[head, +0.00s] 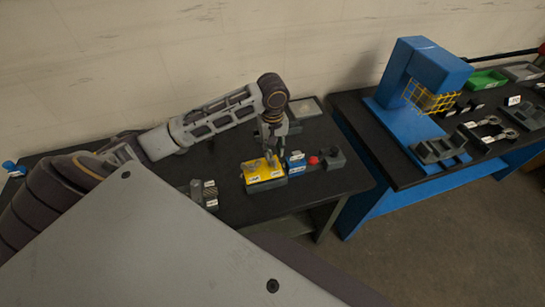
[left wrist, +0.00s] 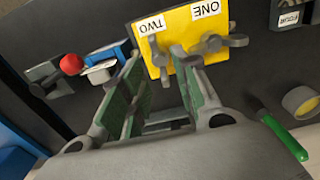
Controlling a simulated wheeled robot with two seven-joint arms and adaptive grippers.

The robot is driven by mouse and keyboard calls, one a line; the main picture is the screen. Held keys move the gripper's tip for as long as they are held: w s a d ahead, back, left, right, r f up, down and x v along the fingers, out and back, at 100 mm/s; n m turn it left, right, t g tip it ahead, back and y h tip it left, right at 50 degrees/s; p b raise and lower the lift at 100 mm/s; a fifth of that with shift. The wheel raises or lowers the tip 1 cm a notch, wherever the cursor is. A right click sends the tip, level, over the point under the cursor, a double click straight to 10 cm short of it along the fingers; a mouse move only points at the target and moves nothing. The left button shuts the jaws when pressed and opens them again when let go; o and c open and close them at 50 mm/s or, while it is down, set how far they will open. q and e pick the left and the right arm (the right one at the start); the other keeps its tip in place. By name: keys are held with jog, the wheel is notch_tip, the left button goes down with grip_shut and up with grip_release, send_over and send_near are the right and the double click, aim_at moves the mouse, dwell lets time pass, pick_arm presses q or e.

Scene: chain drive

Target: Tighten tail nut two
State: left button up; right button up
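A yellow block (head: 263,171) sits on the left table; in the left wrist view the yellow plate (left wrist: 188,32) carries labels ONE and TWO. Nut two, a grey winged nut (left wrist: 160,60), is beside the TWO label. A second winged nut (left wrist: 222,43) is beside ONE. My left gripper (head: 272,148) points down over the block. In the left wrist view its green-padded fingers (left wrist: 162,75) are apart, with nut two in line with the gap between them. I cannot tell whether the fingers touch the nut. My right gripper is not in view.
A red knob (head: 313,160) and blue box (head: 296,163) stand right of the block. Small grey parts (head: 203,192) lie left of it. A green-handled tool (left wrist: 285,137) lies near the gripper. A blue machine (head: 425,70) stands on the right table, across a gap.

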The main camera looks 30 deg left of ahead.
aim_at(273, 157)
pick_arm(q)
jog(key=shift+f, duration=2.6)
grip_shut()
